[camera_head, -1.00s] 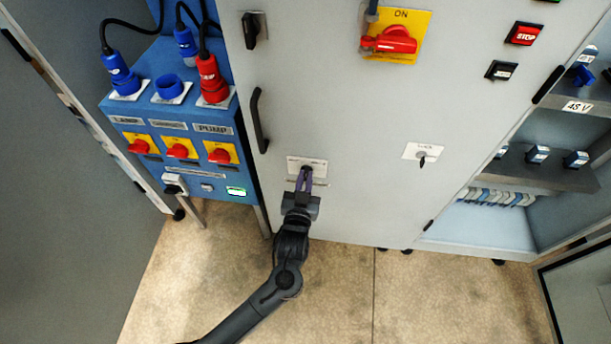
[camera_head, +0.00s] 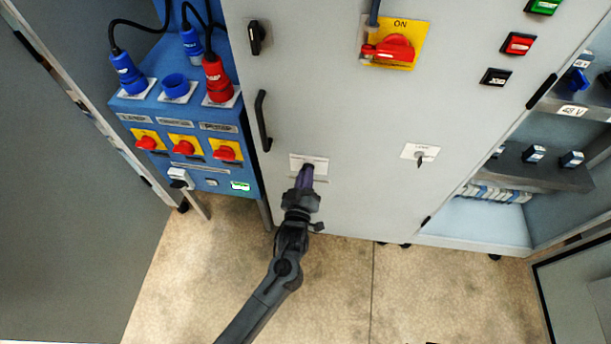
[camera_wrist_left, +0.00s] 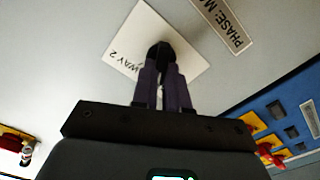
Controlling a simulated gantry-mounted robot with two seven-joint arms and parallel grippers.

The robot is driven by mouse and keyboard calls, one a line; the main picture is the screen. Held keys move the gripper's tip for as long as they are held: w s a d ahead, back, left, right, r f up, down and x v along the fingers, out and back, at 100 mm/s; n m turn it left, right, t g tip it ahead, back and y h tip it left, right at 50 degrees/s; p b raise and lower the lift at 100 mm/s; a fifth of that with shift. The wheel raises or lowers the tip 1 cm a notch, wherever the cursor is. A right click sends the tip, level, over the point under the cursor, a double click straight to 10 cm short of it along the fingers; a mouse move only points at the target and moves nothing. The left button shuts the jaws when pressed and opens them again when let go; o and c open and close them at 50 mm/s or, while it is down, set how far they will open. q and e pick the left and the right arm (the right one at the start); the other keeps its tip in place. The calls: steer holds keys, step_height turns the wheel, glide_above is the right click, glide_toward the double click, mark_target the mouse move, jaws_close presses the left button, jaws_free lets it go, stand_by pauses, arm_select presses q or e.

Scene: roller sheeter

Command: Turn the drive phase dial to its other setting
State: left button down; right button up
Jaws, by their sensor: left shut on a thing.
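The drive phase dial's white plate (camera_head: 320,164) is low on the grey cabinet front. In the left wrist view the plate (camera_wrist_left: 138,30) carries lettering ending in "WAY 2", and a label beside it (camera_wrist_left: 226,22) begins "PHASE: M". The black dial knob (camera_wrist_left: 160,50) shows at the tips of my left gripper (camera_wrist_left: 161,65). My left gripper (camera_head: 306,174) is shut on the knob, with its purple fingers on either side. The fingers hide most of the knob, so its pointer setting cannot be read. My right gripper is not in view.
On the cabinet front are a black handle (camera_head: 262,121), a red rotary switch on a yellow plate (camera_head: 394,50) and a key switch (camera_head: 420,156). A blue socket panel (camera_head: 190,125) stands at the left. The floor below is clear.

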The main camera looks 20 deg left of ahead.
arm_select(q)
steer(key=shift+r, duration=0.1)
stand_by(0.3)
steer(key=c, duration=1.1)
jaws_free()
steer(key=shift+c, duration=0.2)
steer(key=p+v, duration=0.3)
steer(key=v, duration=0.7)
steer(key=shift+s, duration=0.35)
